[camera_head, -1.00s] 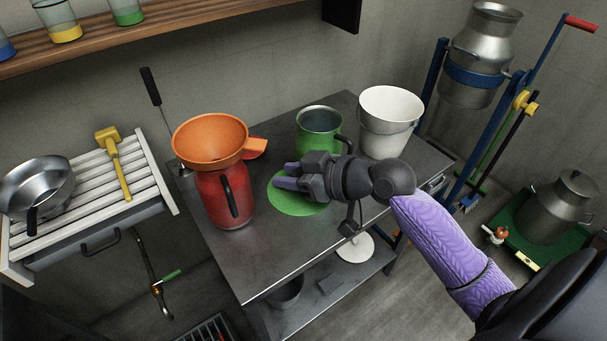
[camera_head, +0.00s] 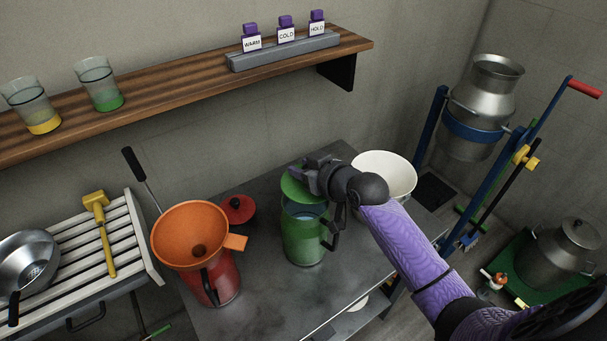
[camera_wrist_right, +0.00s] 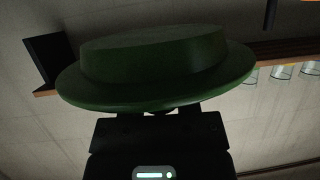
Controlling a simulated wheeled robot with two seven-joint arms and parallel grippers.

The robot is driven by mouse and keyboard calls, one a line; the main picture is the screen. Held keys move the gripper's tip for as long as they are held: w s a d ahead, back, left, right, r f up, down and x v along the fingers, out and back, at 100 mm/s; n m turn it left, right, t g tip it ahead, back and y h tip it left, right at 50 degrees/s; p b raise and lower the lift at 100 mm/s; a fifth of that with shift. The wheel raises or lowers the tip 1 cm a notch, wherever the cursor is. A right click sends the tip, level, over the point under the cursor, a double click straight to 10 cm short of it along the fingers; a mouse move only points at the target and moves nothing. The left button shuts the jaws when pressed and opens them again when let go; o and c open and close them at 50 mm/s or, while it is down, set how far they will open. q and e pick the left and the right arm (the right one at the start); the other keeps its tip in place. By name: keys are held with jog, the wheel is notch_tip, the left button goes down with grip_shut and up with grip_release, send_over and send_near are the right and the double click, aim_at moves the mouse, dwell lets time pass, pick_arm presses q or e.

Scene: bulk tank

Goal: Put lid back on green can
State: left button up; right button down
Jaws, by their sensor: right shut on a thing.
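The green can (camera_head: 303,240) stands upright and open on the dark table, its handle on the right. Its mouth shows beneath the green lid (camera_head: 293,192), which is at the back left of the rim and overlaps it in the head view. The lid appears above the can and apart from it, though the gap is hard to judge. My right gripper (camera_head: 312,168) is shut on the lid. The right wrist view shows the lid (camera_wrist_right: 152,58) close up, with a wide brim and a raised middle. My left gripper is not in view.
A red can (camera_head: 222,285) with an orange funnel (camera_head: 190,232) stands left of the green can. A red lid (camera_head: 238,208) lies behind them. A white bucket (camera_head: 388,170) stands at the back right, partly behind my arm. A wooden shelf (camera_head: 190,75) overhangs the back.

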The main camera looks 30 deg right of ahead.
aim_at(301, 185)
jog(key=shift+w+r+m+h+p, duration=0.3)
jog(key=shift+w+r+p, duration=0.05)
jog(key=shift+w+r, duration=0.1)
jog(key=shift+w+f+h, duration=0.15)
jog(key=shift+w+h, duration=0.05)
jog(key=shift+h, duration=0.1)
jog(key=shift+w+f, duration=0.1)
jog(key=shift+f, duration=0.2)
jog(key=shift+f+b, duration=0.6)
jog(key=shift+b, duration=0.1)
notch_tip(301, 185, down, 5)
jog(key=b, duration=0.4)
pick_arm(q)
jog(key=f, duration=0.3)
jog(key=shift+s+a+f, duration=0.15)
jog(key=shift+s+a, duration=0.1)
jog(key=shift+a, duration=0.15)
pick_arm(e)
jog(key=shift+c, duration=1.4)
grip_release()
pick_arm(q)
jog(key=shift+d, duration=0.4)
